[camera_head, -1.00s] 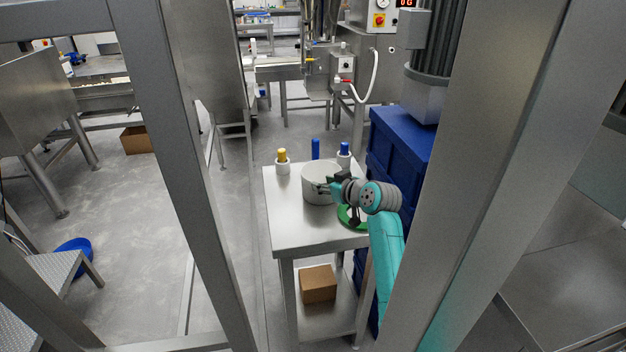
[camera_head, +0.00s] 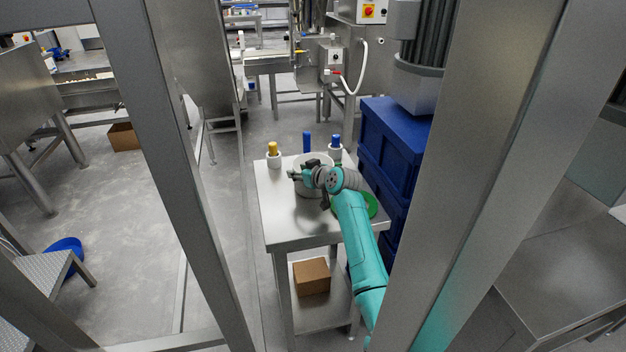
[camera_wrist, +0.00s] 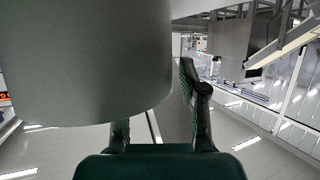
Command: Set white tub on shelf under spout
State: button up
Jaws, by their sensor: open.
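The white tub (camera_head: 309,191) stands on a steel table, partly hidden behind my wrist and gripper in the head view. My gripper (camera_head: 293,175) is at the tub's near left side, its fingers pointing left. In the wrist view the tub (camera_wrist: 88,65) fills the upper left, very close. My open gripper (camera_wrist: 158,105) shows one finger partly covered by the tub and the other clear to its right. I cannot tell whether either finger touches the tub. A machine with a control box (camera_head: 334,57) stands beyond; I cannot make out the shelf under its spout.
The steel table (camera_head: 283,222) also holds a yellow-topped bottle (camera_head: 273,155), a blue-topped bottle (camera_head: 335,147), a blue cylinder (camera_head: 307,141) and a green round item (camera_head: 369,206). Blue crates (camera_head: 395,142) stand close on the right. Floor left of the table is open.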

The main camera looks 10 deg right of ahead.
jog(key=shift+w+a+f, duration=0.2)
jog(key=shift+w, duration=0.3)
grip_shut()
jog(key=shift+r, duration=0.1)
